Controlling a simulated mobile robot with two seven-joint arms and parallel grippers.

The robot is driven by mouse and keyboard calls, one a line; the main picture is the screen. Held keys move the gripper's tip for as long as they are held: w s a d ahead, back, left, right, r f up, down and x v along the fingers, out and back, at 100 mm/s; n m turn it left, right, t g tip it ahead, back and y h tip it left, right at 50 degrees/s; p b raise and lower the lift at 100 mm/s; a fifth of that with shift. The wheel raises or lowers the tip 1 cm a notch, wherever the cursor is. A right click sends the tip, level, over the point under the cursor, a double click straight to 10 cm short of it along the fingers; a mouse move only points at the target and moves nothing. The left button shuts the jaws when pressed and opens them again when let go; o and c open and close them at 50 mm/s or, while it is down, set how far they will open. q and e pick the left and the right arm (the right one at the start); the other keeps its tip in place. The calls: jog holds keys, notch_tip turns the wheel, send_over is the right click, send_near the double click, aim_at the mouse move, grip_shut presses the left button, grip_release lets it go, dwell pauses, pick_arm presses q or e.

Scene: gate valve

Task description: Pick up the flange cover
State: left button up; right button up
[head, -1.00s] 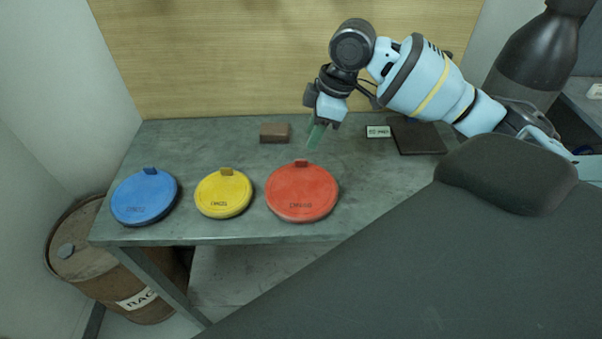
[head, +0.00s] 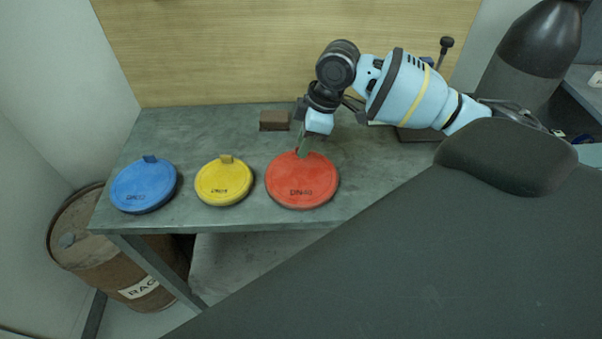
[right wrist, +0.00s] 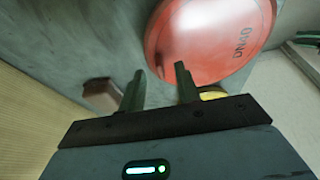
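Three round flange covers lie in a row on the grey bench: a blue one (head: 144,188), a yellow one (head: 223,185) and a red one (head: 301,183) marked DN40. Each has a small tab at its back edge. My right gripper (head: 302,151) is at the back edge of the red cover and hides most of its tab. In the right wrist view, my two fingers (right wrist: 160,70) are apart beside the edge of the red cover (right wrist: 210,40); I cannot tell whether they touch it. The left gripper is not in view.
A brown block (head: 274,121) lies behind the covers. A dark flat object (head: 416,134) lies at the right, partly behind my arm. A wooden panel (head: 250,50) closes off the back. A rusty barrel (head: 85,250) stands left of the bench (head: 215,140).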

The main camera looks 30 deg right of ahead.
jog(key=shift+w+a+f, duration=0.1)
jog(key=shift+a+f, duration=0.05)
jog(key=shift+f, duration=0.4)
jog(key=shift+c, duration=0.3)
grip_shut()
jog(key=shift+r, duration=0.15)
jog(key=shift+r, duration=0.55)
notch_tip(320, 180, up, 2)
jog(key=shift+r, duration=0.25)
jog(key=s+a+r, duration=0.1)
jog(key=s, duration=1.5)
jog(key=shift+a+p, duration=0.4)
